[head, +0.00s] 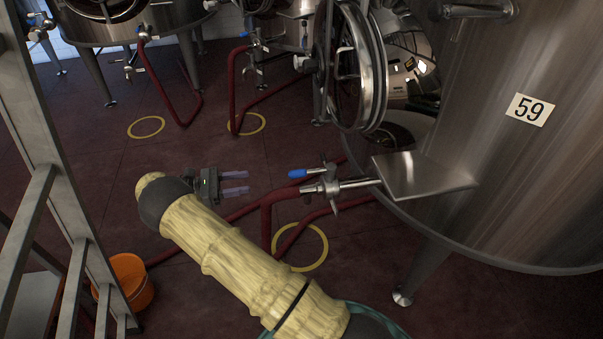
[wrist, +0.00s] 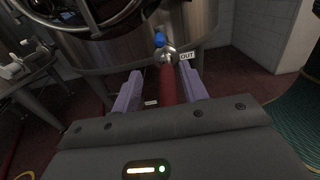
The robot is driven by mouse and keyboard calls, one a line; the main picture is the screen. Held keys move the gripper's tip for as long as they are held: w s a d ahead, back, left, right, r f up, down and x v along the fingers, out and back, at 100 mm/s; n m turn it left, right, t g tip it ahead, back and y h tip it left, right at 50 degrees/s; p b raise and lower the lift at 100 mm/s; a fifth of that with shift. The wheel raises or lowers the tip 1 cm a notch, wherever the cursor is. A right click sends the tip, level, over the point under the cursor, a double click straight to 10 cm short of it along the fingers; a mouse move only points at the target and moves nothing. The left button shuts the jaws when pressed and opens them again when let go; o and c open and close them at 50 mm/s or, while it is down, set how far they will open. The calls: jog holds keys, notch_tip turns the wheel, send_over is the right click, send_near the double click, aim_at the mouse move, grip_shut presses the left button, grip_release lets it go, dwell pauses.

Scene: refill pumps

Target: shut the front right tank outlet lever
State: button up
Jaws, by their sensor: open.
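The front right tank is the large steel tank (head: 480,150) with the 59 plate. Its outlet valve (head: 326,184) sticks out to the left. The blue-handled outlet lever (head: 298,173) points left, roughly in line with the outlet pipe. In the wrist view the blue lever end (wrist: 159,40) shows above the round metal outlet (wrist: 168,57), beside an OUT label (wrist: 187,56). My gripper (head: 246,182) is open and empty, left of the lever and apart from it. In the wrist view its purple fingers (wrist: 158,88) stand either side of the red hose, below the lever.
A steel shelf (head: 420,175) juts out above the outlet pipe. Red hoses (head: 266,220) hang below the valve and run across the floor. A ladder (head: 65,215) and an orange bucket (head: 130,280) stand at left. Other tanks (head: 130,25) stand behind.

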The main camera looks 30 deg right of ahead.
aim_at(301, 174)
jog(key=shift+d, duration=0.1)
jog(key=x, duration=1.7)
jog(key=shift+d+f, duration=0.15)
jog(key=shift+d, duration=0.1)
grip_shut()
